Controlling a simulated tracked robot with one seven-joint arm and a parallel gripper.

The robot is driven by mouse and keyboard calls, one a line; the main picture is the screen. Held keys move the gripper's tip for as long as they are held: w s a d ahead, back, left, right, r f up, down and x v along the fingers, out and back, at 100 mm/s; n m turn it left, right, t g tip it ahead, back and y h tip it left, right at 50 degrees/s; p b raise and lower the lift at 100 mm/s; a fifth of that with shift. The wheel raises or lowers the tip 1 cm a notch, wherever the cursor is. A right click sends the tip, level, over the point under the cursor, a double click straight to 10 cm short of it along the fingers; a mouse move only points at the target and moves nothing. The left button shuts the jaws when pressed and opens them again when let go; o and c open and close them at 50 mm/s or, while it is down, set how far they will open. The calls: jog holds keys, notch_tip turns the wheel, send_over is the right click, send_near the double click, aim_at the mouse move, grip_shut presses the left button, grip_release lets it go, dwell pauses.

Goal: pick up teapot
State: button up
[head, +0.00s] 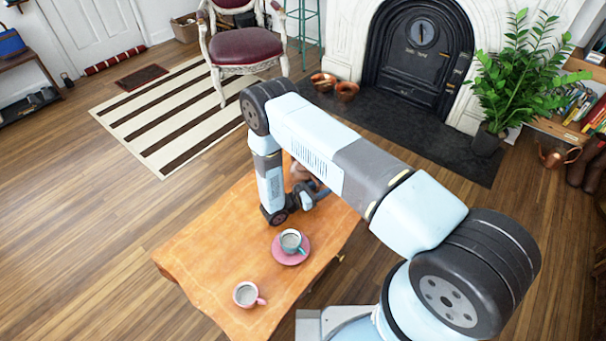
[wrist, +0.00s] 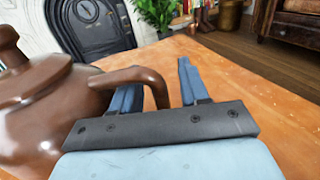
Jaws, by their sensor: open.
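A glossy brown teapot (wrist: 45,112) with a lid and knob fills the left of the wrist view. Its handle (wrist: 140,74) arches to the right behind the left finger, and its downturned end shows between my two fingers. My gripper (wrist: 156,76) is open around this part of the handle, with no clear contact visible. In the head view the teapot (head: 299,172) is mostly hidden behind my arm, at the far part of the wooden table (head: 215,255). My gripper (head: 318,190) is low beside it there.
A teal-handled grey cup (head: 291,241) stands on a pink saucer (head: 302,256) on the table. A pink cup (head: 246,294) stands nearer the front. A fireplace (head: 418,50), a potted plant (head: 520,75) and a red chair (head: 243,44) stand beyond. The table right of my gripper is clear.

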jog(key=shift+c, duration=0.2)
grip_shut()
dwell(1.1)
